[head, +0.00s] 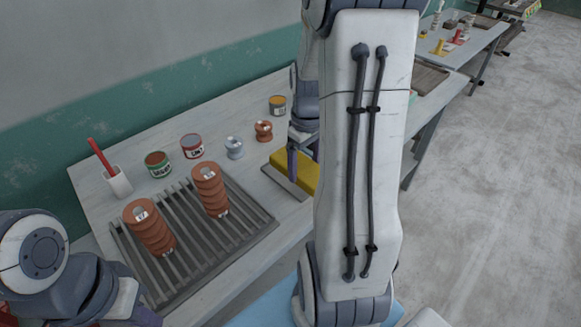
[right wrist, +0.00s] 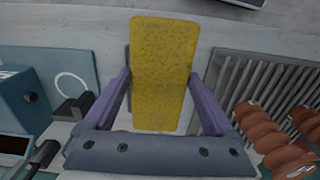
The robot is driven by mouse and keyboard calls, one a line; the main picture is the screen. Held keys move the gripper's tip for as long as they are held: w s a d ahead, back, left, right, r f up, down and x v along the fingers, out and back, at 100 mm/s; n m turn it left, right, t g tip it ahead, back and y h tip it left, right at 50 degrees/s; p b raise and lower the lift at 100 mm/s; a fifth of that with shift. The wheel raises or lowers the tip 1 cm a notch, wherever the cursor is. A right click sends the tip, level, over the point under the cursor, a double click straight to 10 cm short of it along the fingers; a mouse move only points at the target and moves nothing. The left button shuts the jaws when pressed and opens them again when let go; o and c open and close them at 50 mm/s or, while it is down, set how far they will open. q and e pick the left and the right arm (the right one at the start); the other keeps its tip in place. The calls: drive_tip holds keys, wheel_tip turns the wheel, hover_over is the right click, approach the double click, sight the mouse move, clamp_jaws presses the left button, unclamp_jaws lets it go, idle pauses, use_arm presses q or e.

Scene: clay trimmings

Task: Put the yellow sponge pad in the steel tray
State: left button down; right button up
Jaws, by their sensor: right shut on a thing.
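The yellow sponge pad (head: 308,176) is partly hidden behind my right arm in the head view. In the right wrist view the sponge pad (right wrist: 165,60) stands out long between the two purple fingers of my right gripper (right wrist: 160,78), which is shut on it. The right gripper (head: 298,160) is over the table in the head view. A flat grey shape (head: 282,184) shows just below and left of the sponge.
A slatted rack (head: 262,222) holds two ribbed terracotta pieces (head: 150,228) (head: 210,190). Several cans and spools and a white cup (head: 118,182) with a red tool stand behind it. A blue box (right wrist: 20,98) shows in the right wrist view. My right arm hides the table's right part.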

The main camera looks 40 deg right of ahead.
drive_tip(key=w+f, duration=0.1)
drive_tip(key=w, duration=0.1)
drive_tip(key=w+d+f, duration=0.1)
drive_tip(key=w, duration=0.1)
drive_tip(key=w+d+f+p, duration=0.1)
drive_tip(key=w+f, duration=0.1)
drive_tip(key=shift+w+f, duration=0.1)
drive_tip(key=shift+w, duration=0.3)
wheel_tip(320, 180, down, 4)
drive_tip(key=shift+r+p, duration=0.1)
drive_tip(key=shift+p, duration=0.4)
drive_tip(key=shift+f, duration=0.2)
drive_tip(key=shift+f, duration=0.15)
drive_tip(key=o, duration=1.2)
drive_tip(key=shift+o, duration=0.2)
wheel_tip(320, 180, up, 12)
drive_tip(key=shift+r+b, duration=0.2)
drive_tip(key=shift+b, duration=0.25)
